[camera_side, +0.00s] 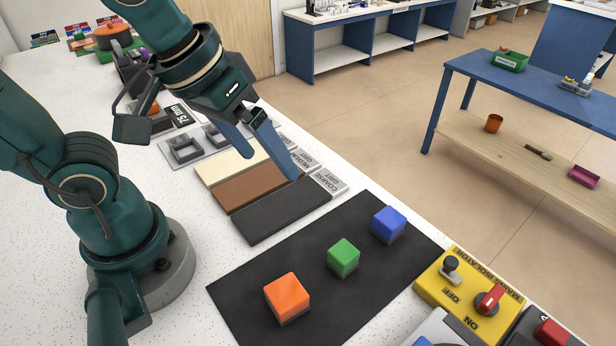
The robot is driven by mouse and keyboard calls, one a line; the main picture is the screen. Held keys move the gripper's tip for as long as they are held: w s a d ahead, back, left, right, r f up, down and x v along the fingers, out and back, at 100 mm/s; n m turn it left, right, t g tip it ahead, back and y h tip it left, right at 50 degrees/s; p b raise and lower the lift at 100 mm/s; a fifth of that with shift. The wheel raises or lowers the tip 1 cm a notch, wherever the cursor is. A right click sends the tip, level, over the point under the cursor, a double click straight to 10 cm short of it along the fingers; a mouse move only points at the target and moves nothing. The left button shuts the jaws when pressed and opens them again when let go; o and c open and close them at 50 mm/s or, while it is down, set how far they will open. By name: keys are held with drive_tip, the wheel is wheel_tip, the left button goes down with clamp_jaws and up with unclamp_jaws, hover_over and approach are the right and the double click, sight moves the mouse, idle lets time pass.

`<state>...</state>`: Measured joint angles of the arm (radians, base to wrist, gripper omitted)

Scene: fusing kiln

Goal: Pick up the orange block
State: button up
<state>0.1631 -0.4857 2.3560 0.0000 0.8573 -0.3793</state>
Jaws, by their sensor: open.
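The orange block (287,297) sits on a black mat (240,290) near the front of the picture. A green block (343,258) and a blue block (388,224) sit on the same mat in a diagonal row going up and to the right. My gripper (262,160) is up and left of the mat, over the coloured strips. Its blue fingers are apart, with nothing visible between them. It is well away from the orange block and touches no block.
Cream, brown and dark grey grit strips (275,213) lie behind the mat, with labels beside them. A yellow isolator box (465,285) with a red switch stands right of the mat. The white speckled worktop (225,250) is bare left of the mat.

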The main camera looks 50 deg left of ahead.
sight(287, 292)
drive_tip(key=s+d+f+m+g, duration=0.1)
drive_tip(key=d+f, duration=0.2)
drive_tip(key=s+d+f+m+g, duration=0.1)
drive_tip(key=s+d+f+g, duration=0.1)
drive_tip(key=d+f, duration=0.1)
drive_tip(key=s+d+f+m+g, duration=0.1)
drive_tip(key=d+f, duration=0.2)
drive_tip(key=d, duration=0.1)
drive_tip(key=shift+s+d+f+g+y, duration=0.15)
drive_tip(key=shift+d+f+g+y, duration=0.05)
drive_tip(key=shift+g+y, duration=0.2)
drive_tip(key=shift+f, duration=2.45)
clamp_jaws()
drive_tip(key=shift+r, duration=0.2)
